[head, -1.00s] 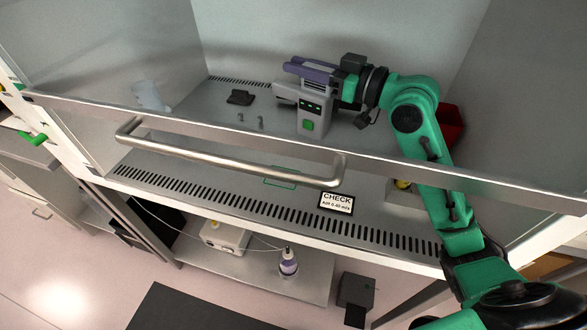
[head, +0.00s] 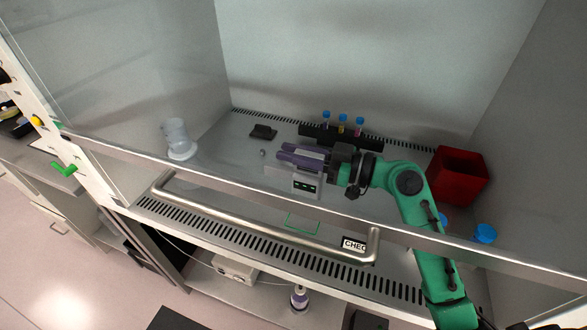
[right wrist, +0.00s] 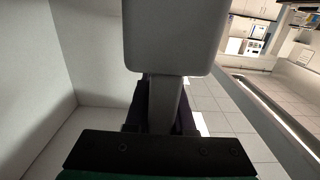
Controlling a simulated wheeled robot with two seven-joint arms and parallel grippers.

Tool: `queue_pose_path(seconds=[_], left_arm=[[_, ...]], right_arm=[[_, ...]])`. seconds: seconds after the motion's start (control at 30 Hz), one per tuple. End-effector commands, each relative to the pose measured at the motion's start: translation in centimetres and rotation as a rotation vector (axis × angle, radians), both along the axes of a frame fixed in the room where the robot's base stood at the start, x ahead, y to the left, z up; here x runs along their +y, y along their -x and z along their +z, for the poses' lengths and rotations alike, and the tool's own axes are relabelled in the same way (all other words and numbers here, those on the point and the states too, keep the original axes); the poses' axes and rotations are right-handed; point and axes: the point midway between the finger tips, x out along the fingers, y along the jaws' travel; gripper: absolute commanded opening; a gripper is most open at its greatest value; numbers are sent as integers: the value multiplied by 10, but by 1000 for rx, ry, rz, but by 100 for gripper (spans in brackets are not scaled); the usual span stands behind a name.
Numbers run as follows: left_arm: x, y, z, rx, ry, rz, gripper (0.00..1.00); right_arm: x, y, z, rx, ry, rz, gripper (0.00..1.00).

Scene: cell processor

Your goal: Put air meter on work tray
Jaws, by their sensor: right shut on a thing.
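The air meter (head: 306,187) is a grey device with a dark face, inside the cabinet behind the front glass. Its lower part is hidden by the sash edge in the head view. My right gripper (head: 296,155), with purple fingers, is shut on it from the right side. In the right wrist view the grey air meter (right wrist: 172,38) fills the top middle, its narrower part running down between the dark fingers. The work tray (head: 225,160) seems to be the grey cabinet floor. A green outline (head: 302,223) is marked on it near the front. My left gripper is not in view.
A red bin (head: 460,176) stands at right, a clear vessel (head: 176,140) at left, and a small black item (head: 263,131) behind the air meter. A CHECK label (head: 354,245) is at front.

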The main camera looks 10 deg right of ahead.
Motion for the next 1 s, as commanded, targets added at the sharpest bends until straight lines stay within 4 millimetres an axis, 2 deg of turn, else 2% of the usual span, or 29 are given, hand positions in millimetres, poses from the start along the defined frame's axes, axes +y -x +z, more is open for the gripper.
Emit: queue_pose_path(seconds=[0.3,0.53,1.0], left_arm=[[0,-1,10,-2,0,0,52],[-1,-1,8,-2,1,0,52],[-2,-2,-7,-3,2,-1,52]], right_arm=[[0,0,-51,0,-1,-1,0],[0,0,-53,-3,1,0,0],[0,0,-63,-4,1,0,0]])
